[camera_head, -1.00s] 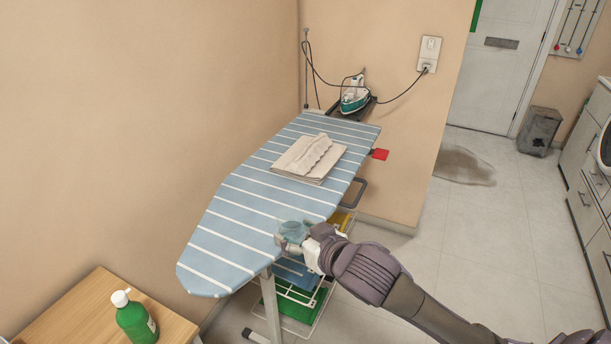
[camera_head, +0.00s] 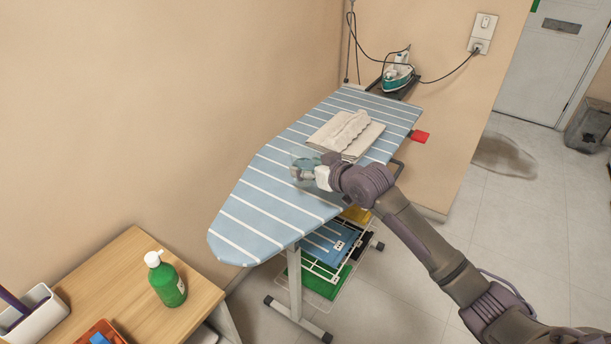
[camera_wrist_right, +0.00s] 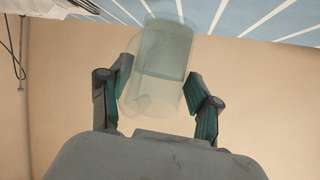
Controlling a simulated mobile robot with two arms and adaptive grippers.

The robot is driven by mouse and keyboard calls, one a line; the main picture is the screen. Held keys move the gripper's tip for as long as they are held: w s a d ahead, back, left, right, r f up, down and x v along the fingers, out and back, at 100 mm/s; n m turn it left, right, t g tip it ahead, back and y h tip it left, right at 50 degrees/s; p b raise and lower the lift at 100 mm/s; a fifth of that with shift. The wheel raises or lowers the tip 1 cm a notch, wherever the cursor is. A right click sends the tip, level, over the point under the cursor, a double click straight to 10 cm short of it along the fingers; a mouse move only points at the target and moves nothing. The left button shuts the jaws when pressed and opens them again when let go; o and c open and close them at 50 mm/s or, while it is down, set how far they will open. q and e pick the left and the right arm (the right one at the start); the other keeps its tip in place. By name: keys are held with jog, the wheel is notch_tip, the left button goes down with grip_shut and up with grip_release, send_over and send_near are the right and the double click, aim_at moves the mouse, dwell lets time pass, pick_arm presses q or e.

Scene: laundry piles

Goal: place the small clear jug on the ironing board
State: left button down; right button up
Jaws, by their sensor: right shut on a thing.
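The small clear jug (camera_wrist_right: 158,70) is see-through and pale green-grey. In the right wrist view it sits between the two fingers of my right gripper (camera_wrist_right: 160,100), which is shut on it. In the head view the jug (camera_head: 304,171) looks small and faint at the end of my right gripper (camera_head: 312,176), over the middle of the ironing board. The ironing board (camera_head: 250,215) is light blue with white stripes. I cannot tell whether the jug touches the board. My left gripper is not in view.
Folded beige cloth (camera_head: 345,132) lies on the board just beyond the jug. An iron (camera_head: 397,75) stands at the far end. The board's near end is bare. A wooden table (camera_head: 120,275) with a green bottle (camera_head: 167,283) is at the lower left.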

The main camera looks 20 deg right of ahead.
aim_at(309, 182)
jog(key=shift+w+a+f, duration=0.35)
jog(key=shift+w+f, duration=0.05)
jog(key=shift+w, duration=0.05)
notch_tip(309, 182, down, 3)
jog(key=shift+f+p, duration=0.2)
jog(key=shift+p, duration=0.2)
jog(key=shift+f, duration=0.2)
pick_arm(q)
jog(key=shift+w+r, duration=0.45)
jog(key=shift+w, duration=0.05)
pick_arm(e)
jog(key=o, duration=1.1)
jog(key=shift+f, duration=0.15)
